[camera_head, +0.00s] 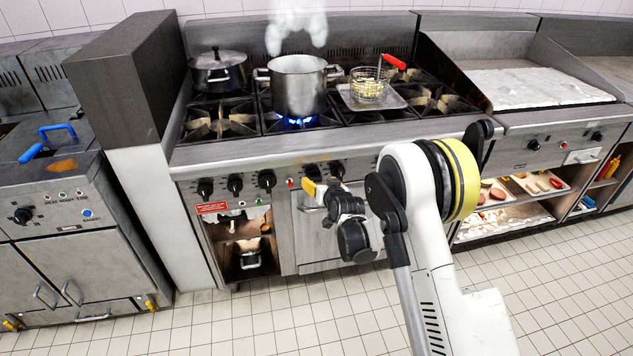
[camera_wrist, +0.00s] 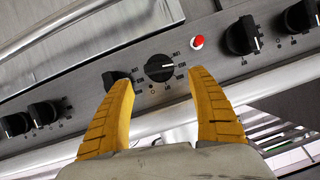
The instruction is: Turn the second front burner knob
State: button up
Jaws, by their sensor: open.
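The range's front panel carries a row of black knobs: three left of a red light, the first (camera_head: 205,187), second (camera_head: 235,184) and third (camera_head: 267,180), and others to its right. The pictures do not label which burner each serves. My gripper (camera_head: 314,188) is at the panel just right of the red light. In the wrist view, seemingly upside down, its yellow fingers (camera_wrist: 163,100) are open and empty. The knob beside the red light (camera_wrist: 158,67) shows between and beyond the fingertips, its white mark pointing right. Another knob (camera_wrist: 116,76) is partly hidden behind the left finger. Contact cannot be told.
A steaming pot (camera_head: 299,88) stands over a lit blue flame. A lidded pot (camera_head: 218,72) and a tray (camera_head: 350,101) with a basket (camera_head: 369,86) are also on the range. The red light (camera_wrist: 197,42) is close by. A front rail (camera_wrist: 160,124) runs along the knobs.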

aim_at(315, 178)
jog(key=b+x, duration=0.1)
jog(key=x, duration=0.5)
jog(key=shift+b, duration=0.35)
jog(key=c, duration=1.2)
